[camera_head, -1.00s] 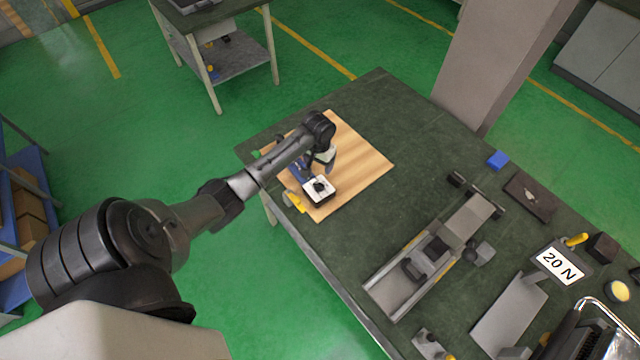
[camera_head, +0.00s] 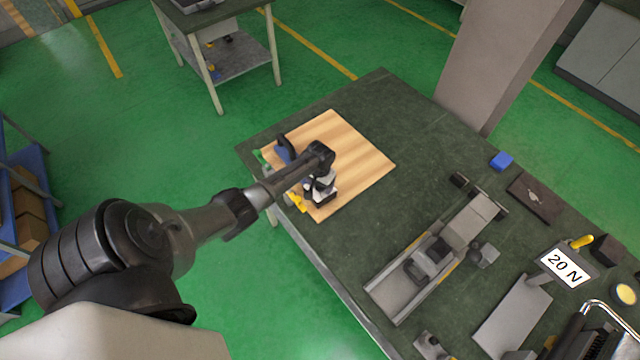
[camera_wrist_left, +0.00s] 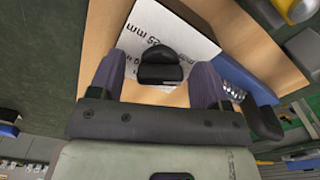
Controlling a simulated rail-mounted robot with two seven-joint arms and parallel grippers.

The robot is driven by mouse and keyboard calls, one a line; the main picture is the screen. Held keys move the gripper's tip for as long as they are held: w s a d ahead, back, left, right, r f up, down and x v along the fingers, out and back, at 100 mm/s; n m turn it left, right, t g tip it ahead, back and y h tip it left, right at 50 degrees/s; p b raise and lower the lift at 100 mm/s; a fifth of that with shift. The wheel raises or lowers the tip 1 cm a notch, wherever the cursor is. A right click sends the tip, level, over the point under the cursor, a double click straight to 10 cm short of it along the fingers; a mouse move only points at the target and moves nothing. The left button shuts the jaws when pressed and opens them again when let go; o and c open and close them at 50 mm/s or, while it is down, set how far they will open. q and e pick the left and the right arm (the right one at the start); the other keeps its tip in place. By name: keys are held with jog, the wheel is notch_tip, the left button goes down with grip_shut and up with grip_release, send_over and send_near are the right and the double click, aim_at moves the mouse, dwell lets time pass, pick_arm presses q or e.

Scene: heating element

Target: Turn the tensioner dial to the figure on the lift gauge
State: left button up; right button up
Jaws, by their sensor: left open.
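In the head view my left gripper (camera_head: 319,184) is over a small white block (camera_head: 328,196) on the wooden board, and partly hides it. The left wrist view shows the white plate (camera_wrist_left: 190,45) with dark figures ending in "mm" and a black knob (camera_wrist_left: 160,64) on it. My left gripper's fingers (camera_wrist_left: 157,72) are open, one on each side of the knob, with gaps showing. A card reading "20 N" (camera_head: 565,267) stands at the right of the bench. I cannot tell which part is the lift gauge. My right gripper is not in view.
The wooden board (camera_head: 365,165) lies on the dark green bench (camera_head: 385,105). A blue part (camera_head: 285,150) and a yellow part (camera_head: 298,201) are beside the block. A grey rail fixture (camera_head: 400,289) stands to the right. The board's right side is clear.

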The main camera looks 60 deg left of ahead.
pick_arm(q)
jog(key=c, duration=0.9)
